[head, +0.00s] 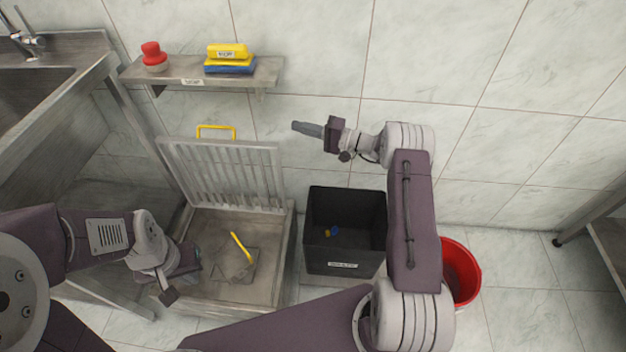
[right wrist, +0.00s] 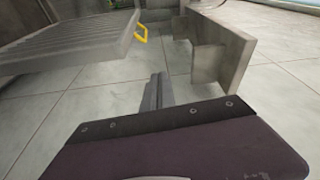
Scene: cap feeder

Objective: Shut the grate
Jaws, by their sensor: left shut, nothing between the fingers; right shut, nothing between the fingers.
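The grate (head: 228,176) is a grey slatted panel standing open and steeply tilted at the back of the floor basin (head: 283,255). Its yellow handle (head: 216,128) is at the top edge. In the right wrist view the grate (right wrist: 70,45) is at upper left, with the handle (right wrist: 141,28) at its corner. My right gripper (head: 305,129) is shut and empty, right of the handle and apart from it. Its shut fingers also show in the right wrist view (right wrist: 157,92). My left gripper (head: 192,262) is shut over the basin's left part; its fingertips are hard to make out.
A yellow bar (head: 241,247) sticks up from a square plate in the basin. A black bin (head: 345,255) and a red bucket (head: 460,275) stand to the right. A wall shelf (head: 185,72) holds a red knobbed item (head: 153,55) and yellow and blue blocks (head: 230,58). A sink counter is left.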

